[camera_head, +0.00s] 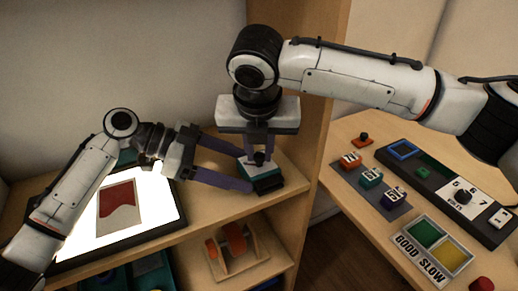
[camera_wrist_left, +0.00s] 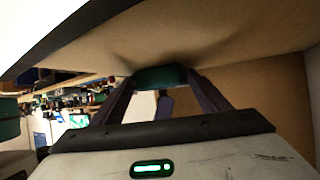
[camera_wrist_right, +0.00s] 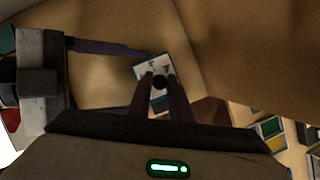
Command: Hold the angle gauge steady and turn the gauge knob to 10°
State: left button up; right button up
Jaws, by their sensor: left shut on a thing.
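The angle gauge (camera_head: 262,173) is a small teal block with a white top, sitting on the wooden shelf's right part. My left gripper (camera_head: 250,178) reaches in from the left and is shut on the gauge's sides. In the left wrist view the teal body (camera_wrist_left: 162,77) sits between the fingertips. The dark gauge knob (camera_wrist_right: 160,82) stands on the white dial face (camera_wrist_right: 147,69). My right gripper (camera_wrist_right: 161,77) points down from above, its open fingers on either side of the knob. The dial's marks are too small to read.
A lit panel (camera_head: 78,236) with a red shape lies left on the shelf. A wooden upright (camera_head: 318,130) stands close right of the gauge. Coloured blocks (camera_head: 371,178), a dark control panel (camera_head: 433,180) and a green-yellow box (camera_head: 425,232) are on the right table.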

grip_shut()
jog(key=shift+a+m, duration=0.1)
jog(key=shift+m, duration=0.2)
jog(key=m+h, duration=0.1)
jog(key=m, duration=0.2)
jog(key=shift+a, duration=0.15)
jog(key=m+h, duration=0.1)
jog(key=m, duration=0.1)
jog(key=m+g, duration=0.1)
jog(key=m, duration=0.2)
jog(key=shift+w+a+g+h, duration=0.1)
jog(key=shift+g+h, duration=0.2)
jog(key=shift+h, duration=0.1)
jog(key=m+g+h, duration=0.1)
jog(key=m, duration=0.3)
jog(key=shift+w, duration=0.1)
jog(key=m+g, duration=0.2)
jog(key=m, duration=0.3)
jog(key=shift+w+a, duration=0.1)
